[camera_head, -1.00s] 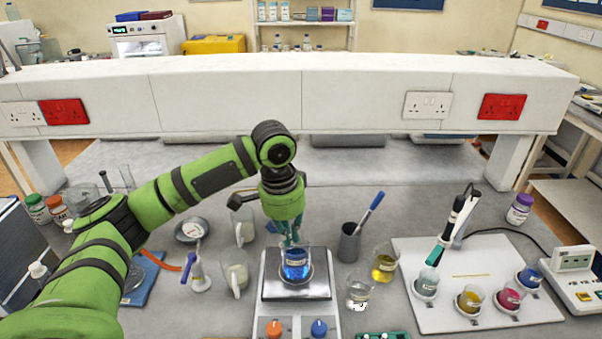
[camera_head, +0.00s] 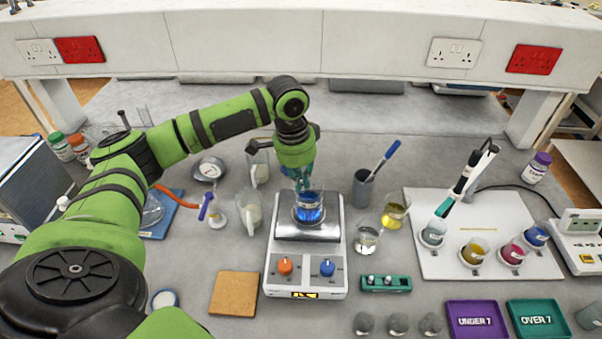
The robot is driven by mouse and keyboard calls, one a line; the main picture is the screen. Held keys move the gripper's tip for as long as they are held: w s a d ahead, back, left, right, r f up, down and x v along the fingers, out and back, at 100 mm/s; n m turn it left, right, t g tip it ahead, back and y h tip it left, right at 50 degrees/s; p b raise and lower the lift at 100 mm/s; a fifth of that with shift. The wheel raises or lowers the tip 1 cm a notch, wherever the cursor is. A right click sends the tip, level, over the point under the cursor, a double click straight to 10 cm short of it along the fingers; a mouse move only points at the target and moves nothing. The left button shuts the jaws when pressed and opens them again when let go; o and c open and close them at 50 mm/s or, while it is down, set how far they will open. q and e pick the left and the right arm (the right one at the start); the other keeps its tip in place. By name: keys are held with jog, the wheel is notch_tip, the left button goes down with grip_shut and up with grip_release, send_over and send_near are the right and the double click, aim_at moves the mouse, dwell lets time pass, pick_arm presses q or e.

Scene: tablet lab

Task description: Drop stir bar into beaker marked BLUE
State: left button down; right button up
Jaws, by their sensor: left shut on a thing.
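A glass beaker of blue liquid (camera_head: 309,211) stands on the plate of a white stirrer (camera_head: 306,265) at the middle of the bench. Its label is too small to read. My left gripper (camera_head: 303,184) points down right over the beaker's mouth, with its fingertips at about the rim. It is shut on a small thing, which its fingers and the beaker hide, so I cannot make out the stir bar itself. A green holder (camera_head: 386,283) with small pale pieces lies right of the stirrer. My right gripper is out of view.
Beakers of clear (camera_head: 366,238) and yellow liquid (camera_head: 394,212) and a grey pen cup (camera_head: 363,188) stand right of the stirrer. A glass jug (camera_head: 248,210) stands close on its left. A white board (camera_head: 468,268) with several beakers is farther right. A cork mat (camera_head: 234,293) lies front left.

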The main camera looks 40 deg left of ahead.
pick_arm(q)
jog(key=c, duration=1.3)
grip_release()
jog(key=shift+o, duration=0.2)
jog(key=shift+r, duration=0.1)
notch_tip(320, 180, up, 12)
jog(key=s, duration=0.1)
jog(key=shift+a, duration=0.4)
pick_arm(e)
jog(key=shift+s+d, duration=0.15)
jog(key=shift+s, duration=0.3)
pick_arm(q)
jog(key=shift+s, duration=0.1)
